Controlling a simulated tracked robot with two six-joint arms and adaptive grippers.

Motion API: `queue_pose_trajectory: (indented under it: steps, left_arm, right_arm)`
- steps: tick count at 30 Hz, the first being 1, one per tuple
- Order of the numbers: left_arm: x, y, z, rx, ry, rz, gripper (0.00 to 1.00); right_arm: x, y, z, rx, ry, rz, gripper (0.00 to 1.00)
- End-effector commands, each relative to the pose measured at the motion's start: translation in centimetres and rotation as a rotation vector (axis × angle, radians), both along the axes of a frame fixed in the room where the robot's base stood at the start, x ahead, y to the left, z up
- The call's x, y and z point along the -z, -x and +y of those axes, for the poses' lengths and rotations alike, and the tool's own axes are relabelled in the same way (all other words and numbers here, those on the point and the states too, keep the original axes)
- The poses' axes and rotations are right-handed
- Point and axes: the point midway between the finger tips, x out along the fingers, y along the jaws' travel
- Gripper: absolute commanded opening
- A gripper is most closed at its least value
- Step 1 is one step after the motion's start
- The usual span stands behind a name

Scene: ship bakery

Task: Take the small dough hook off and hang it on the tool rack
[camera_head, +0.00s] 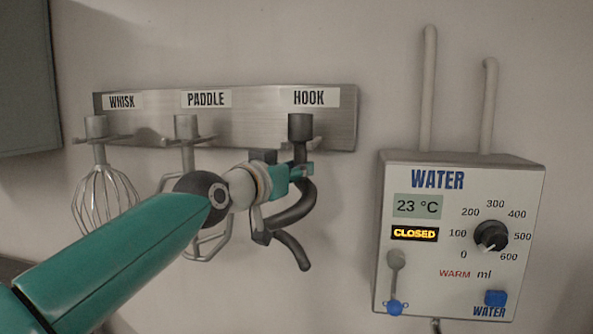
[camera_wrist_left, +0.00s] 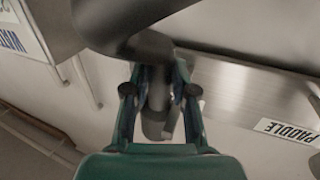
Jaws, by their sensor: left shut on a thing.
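The dark grey dough hook (camera_head: 291,245) is upright in front of the tool rack (camera_head: 262,100), under its HOOK label. Its collar (camera_head: 300,127) is at the height of the HOOK holder; I cannot tell whether it rests on it. My left gripper (camera_head: 302,170) is shut on the hook's shaft, just below the collar. In the left wrist view the shaft (camera_wrist_left: 157,90) is between the two fingers of the left gripper (camera_wrist_left: 160,92), and the hook's dark curve (camera_wrist_left: 135,25) fills the top. My right gripper is not in view.
A wire whisk (camera_head: 103,195) and a paddle (camera_head: 188,155) hang at the left and middle of the rack. My left arm passes in front of the paddle. A water box (camera_head: 460,255) with a dial and pipes is on the wall to the right.

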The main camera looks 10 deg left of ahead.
Motion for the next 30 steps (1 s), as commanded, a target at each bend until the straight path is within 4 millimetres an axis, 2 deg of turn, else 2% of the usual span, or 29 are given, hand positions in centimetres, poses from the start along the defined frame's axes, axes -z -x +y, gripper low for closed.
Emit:
queue_pose_trajectory:
  steps: [10,11,16,25,30]
  left_arm:
    - [-0.28,0.10,0.09,-0.002,0.003,-0.008,0.00]
    - [-0.28,0.10,0.09,-0.002,0.003,-0.008,0.28]
    - [-0.16,0.06,0.05,-0.001,0.002,-0.006,0.55]
    - [0.37,-0.03,-0.07,0.002,-0.002,0.006,0.55]
    - [0.13,0.78,0.29,0.000,-0.001,0.002,0.55]
  right_arm:
    - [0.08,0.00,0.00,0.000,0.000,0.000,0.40]
    - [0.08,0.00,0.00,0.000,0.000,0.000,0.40]
    - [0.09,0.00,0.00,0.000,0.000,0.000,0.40]
    - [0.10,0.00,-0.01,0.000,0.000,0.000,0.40]
    - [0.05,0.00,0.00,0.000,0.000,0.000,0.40]
